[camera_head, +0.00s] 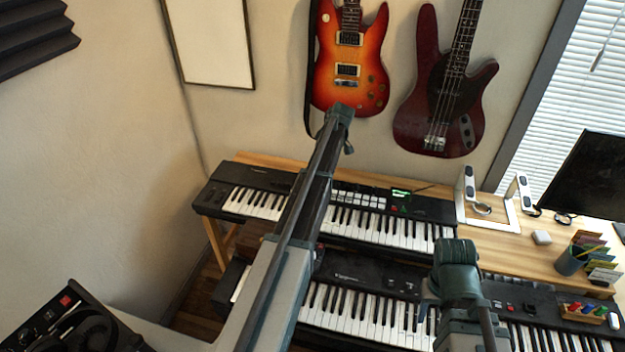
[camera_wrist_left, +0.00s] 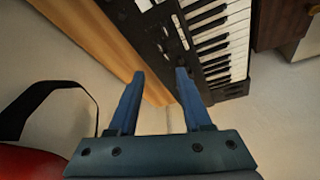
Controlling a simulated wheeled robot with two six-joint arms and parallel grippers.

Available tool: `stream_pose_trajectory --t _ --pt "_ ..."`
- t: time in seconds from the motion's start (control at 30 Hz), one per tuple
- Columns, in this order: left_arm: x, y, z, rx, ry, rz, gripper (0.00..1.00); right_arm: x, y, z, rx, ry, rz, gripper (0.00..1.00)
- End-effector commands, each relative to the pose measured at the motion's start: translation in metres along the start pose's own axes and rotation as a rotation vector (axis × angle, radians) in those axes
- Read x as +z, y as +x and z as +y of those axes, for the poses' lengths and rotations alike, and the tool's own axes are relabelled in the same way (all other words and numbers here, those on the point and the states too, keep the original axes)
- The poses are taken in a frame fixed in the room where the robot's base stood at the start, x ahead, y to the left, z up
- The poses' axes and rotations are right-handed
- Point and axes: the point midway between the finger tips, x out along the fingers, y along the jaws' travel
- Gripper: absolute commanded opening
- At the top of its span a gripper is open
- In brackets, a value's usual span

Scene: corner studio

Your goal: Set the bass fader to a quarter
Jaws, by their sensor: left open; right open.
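I cannot make out the bass fader in either view, so its setting does not show. A black unit with small controls and a red button (camera_head: 55,318) is at the lower left in the head view, partly cut off. My left gripper (camera_wrist_left: 155,90) is open and empty in the left wrist view, its blue fingers apart above the keyboard's end and the desk edge. In the head view my left arm reaches up to just below the sunburst guitar. My right gripper (camera_head: 455,275) is open at the lower middle right, over the keyboards; its fingertips hardly show.
An upper keyboard (camera_head: 262,203) stands on the wooden desk (camera_head: 395,180), with another keyboard (camera_head: 350,312) in front. A sunburst guitar (camera_head: 350,95) and a dark red bass guitar (camera_head: 430,120) hang on the wall. A pen cup (camera_head: 570,262) and a monitor (camera_head: 590,180) are at right.

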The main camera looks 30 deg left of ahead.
Motion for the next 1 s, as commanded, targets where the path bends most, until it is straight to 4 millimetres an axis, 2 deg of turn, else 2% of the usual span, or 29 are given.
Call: stream_pose_trajectory --t 0.17,0.37,1.0 --pt "0.002 0.009 0.000 0.000 0.002 -0.001 0.49 -0.001 0.009 -0.001 0.000 0.000 0.000 0.50" --pt "0.003 0.031 0.000 0.000 0.003 -0.001 0.49 -0.002 0.030 -0.003 0.000 0.001 0.000 0.50" --pt "0.004 0.126 0.001 0.001 0.004 -0.001 0.49 -0.007 0.117 -0.011 0.000 0.001 0.000 0.50"
